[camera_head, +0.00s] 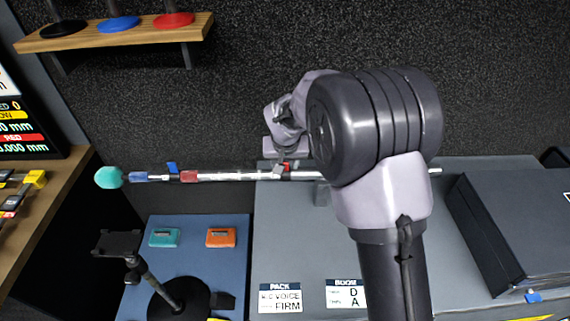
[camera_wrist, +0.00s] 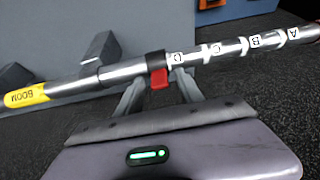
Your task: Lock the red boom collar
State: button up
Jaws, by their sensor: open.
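The boom (camera_head: 235,176) is a silver pole lying horizontally across the grey bench, with a teal ball (camera_head: 108,178) at its left end. In the wrist view the boom (camera_wrist: 225,52) runs slantwise, with a yellow end marked BOOM (camera_wrist: 27,96) and letter marks D, C, B, A. The collar (camera_wrist: 156,58) is a black ring around the pole beside mark D. Its red lever (camera_wrist: 159,79) sticks out toward my gripper (camera_wrist: 158,90). The gripper is open, one finger on each side of the lever. In the head view my gripper (camera_head: 284,161) is over the collar, mostly hidden by my wrist.
A grey support block (camera_wrist: 100,52) stands by the pole. Labels reading PACK VOICE FIRM (camera_head: 280,298) and BOOM D A (camera_head: 345,293) lie on the bench. A blue mat (camera_head: 200,262) holds teal and orange packs. A dark case (camera_head: 520,225) stands right, a shelf (camera_head: 130,35) upper left.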

grip_shut()
jog(key=r+p, duration=0.1)
jog(key=p, duration=0.3)
jog(key=shift+w+r+g, duration=0.1)
jog(key=shift+w+g, duration=0.05)
jog(key=shift+g, duration=0.25)
jog(key=f+g+p, duration=0.1)
jog(key=p, duration=0.2)
jog(key=shift+w+p, duration=0.35)
jog(key=shift+w, duration=0.05)
grip_release()
